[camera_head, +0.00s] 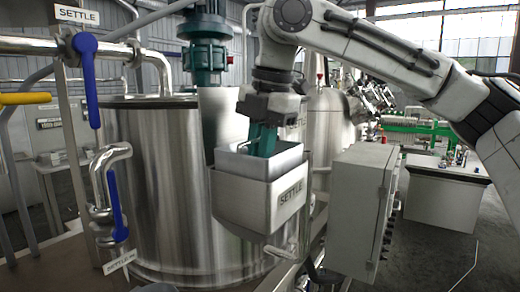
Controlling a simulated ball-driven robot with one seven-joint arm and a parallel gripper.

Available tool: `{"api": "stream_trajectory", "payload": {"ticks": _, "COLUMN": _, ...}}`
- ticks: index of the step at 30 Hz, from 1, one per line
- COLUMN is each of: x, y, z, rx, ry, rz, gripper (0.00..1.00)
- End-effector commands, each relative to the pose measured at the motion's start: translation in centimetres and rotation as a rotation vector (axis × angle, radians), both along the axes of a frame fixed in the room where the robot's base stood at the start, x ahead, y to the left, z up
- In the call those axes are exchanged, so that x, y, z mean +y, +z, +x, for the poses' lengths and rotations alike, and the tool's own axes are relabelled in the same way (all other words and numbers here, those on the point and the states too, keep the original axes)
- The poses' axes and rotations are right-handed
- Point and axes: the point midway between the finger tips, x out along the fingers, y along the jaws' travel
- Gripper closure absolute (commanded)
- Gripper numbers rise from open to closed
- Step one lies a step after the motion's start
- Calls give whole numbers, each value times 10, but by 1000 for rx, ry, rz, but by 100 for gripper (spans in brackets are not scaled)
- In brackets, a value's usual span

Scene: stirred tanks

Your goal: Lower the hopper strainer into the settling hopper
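The settling hopper (258,205) is a grey metal box with a tapered bottom and a "SETTLE" label, mounted at the front right of a large steel tank. The hopper strainer (286,157) is a lighter grey open box at the hopper's mouth. Its upper walls and rim stand above the hopper's rim; its lower part is hidden by the hopper's walls. A teal upright piece (262,140) rises from inside it to my gripper (266,122). My gripper points down directly over the strainer and appears shut on this teal piece; the fingertips are hard to make out.
The steel tank (155,190) with a teal motor (205,50) stands behind and left. Blue-handled valves (115,203) and pipes are at the left. A grey control box (358,205) stands close on the right. The floor at the far right is mostly clear.

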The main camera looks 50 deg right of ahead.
Motion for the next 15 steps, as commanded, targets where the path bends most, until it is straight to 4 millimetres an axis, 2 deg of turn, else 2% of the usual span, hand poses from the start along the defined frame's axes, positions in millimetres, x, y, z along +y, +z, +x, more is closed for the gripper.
{"api": "stream_trajectory", "payload": {"ticks": 15, "x": 0, "y": -23, "z": 0, "rx": -1, "ry": 0, "rz": 2, "gripper": 100}}
